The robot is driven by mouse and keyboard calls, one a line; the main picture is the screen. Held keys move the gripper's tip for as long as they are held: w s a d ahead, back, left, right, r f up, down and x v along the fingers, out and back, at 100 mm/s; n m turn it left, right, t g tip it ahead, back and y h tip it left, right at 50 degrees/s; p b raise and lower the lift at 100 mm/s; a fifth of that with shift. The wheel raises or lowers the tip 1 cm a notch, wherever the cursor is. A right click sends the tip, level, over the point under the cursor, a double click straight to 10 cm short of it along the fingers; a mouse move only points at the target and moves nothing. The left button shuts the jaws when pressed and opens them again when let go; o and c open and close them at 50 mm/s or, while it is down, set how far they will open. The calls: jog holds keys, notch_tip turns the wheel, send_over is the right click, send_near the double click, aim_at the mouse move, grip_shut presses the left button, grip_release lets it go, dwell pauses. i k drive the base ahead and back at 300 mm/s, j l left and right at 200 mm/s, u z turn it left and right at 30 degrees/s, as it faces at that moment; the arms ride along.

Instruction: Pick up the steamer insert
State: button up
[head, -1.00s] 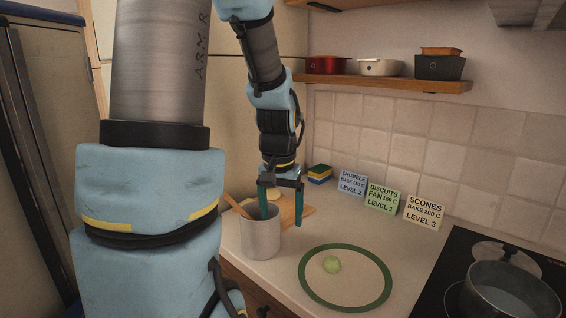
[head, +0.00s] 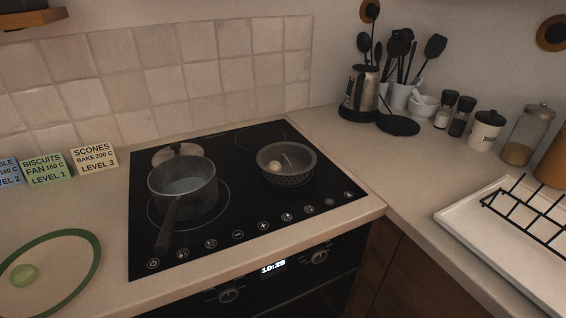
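The steamer insert (head: 288,176) is a grey perforated round basket on the right part of the black hob. A small pale round item (head: 275,166) lies inside it, and a thin upright piece shows near its middle. It stands apart from the saucepan (head: 183,186), which is to its left on the hob with its handle toward the front. My gripper and arm are outside this view.
A lid (head: 177,152) lies behind the saucepan. A kettle (head: 362,92), a utensil pot (head: 402,95) and jars fill the back right. A white tray with a black rack (head: 470,224) is at right. A green ring (head: 94,262) with a pale green ball lies at left. Counter right of the hob is clear.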

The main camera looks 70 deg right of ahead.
aim_at(297, 160)
jog(key=z, duration=2.15)
